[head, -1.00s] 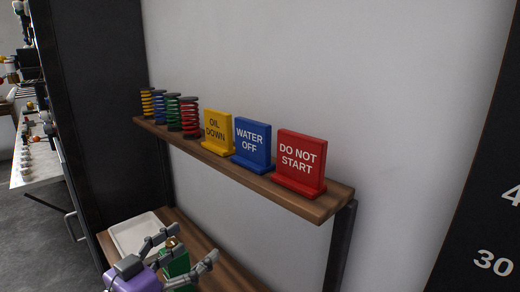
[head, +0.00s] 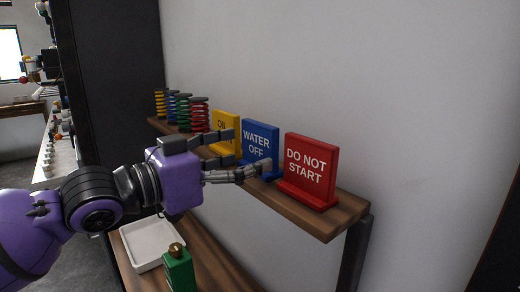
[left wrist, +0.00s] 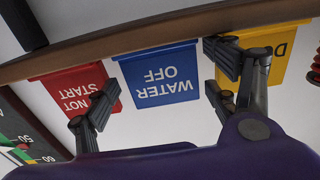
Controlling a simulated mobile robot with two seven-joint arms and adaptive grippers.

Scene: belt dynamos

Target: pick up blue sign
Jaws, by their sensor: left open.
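The blue sign (head: 259,142), marked WATER OFF, stands upright on the wooden shelf between the yellow and red signs. In the left wrist view the blue sign (left wrist: 160,75) appears upside down, between the open fingers. My left gripper (head: 250,153) is open in front of the blue sign, one finger toward the yellow sign's side and the other low across the blue sign's front near its right side. It also shows open in the left wrist view (left wrist: 158,85). I cannot tell whether a finger touches the sign. My right gripper is not in view.
The red sign (head: 310,165) stands close on the right and the yellow sign (head: 229,122) on the left, partly hidden by my gripper. Several coloured springs (head: 199,114) stand farther left on the shelf (head: 325,221). Below are a white tray (head: 150,243) and a green object (head: 179,271).

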